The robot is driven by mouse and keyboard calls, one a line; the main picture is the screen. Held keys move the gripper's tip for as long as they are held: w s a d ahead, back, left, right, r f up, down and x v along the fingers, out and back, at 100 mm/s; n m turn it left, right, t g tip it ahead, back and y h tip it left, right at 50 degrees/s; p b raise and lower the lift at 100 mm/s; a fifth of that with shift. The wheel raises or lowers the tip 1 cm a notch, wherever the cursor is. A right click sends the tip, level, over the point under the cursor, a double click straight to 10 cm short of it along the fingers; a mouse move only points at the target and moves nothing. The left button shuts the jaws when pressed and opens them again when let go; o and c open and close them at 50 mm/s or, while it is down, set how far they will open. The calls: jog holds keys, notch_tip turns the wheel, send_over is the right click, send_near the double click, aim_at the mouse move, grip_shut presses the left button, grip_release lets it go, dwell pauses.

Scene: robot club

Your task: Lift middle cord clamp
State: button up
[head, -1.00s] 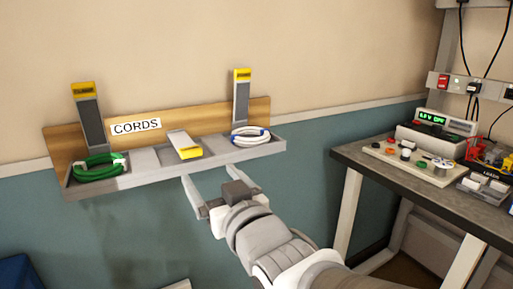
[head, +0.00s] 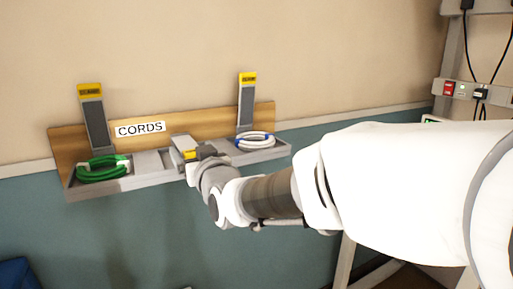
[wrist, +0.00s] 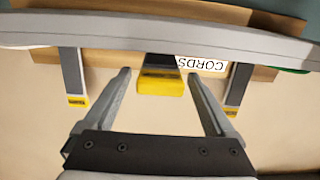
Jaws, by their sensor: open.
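The middle cord clamp (head: 182,143) is a grey flap with a yellow end. It lies folded down towards the tray, while the clamps on either side stand up. In the wrist view its yellow end (wrist: 160,84) shows between the two fingers of my gripper (wrist: 158,75), with a gap on each side. My gripper is open. In the head view my gripper (head: 205,154) is at the clamp's front end, and my wrist partly hides it and the tray there.
The left clamp (head: 92,118) and right clamp (head: 246,100) stand raised. A green cord (head: 102,170) and a white cord (head: 256,140) lie in the shelf tray (head: 120,185). A "CORDS" label (head: 140,129) is on the wooden backboard. A power strip (head: 465,91) is at the right.

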aim_at(188, 145)
jog(key=shift+x, duration=1.25)
jog(key=shift+c, duration=0.2)
grip_shut()
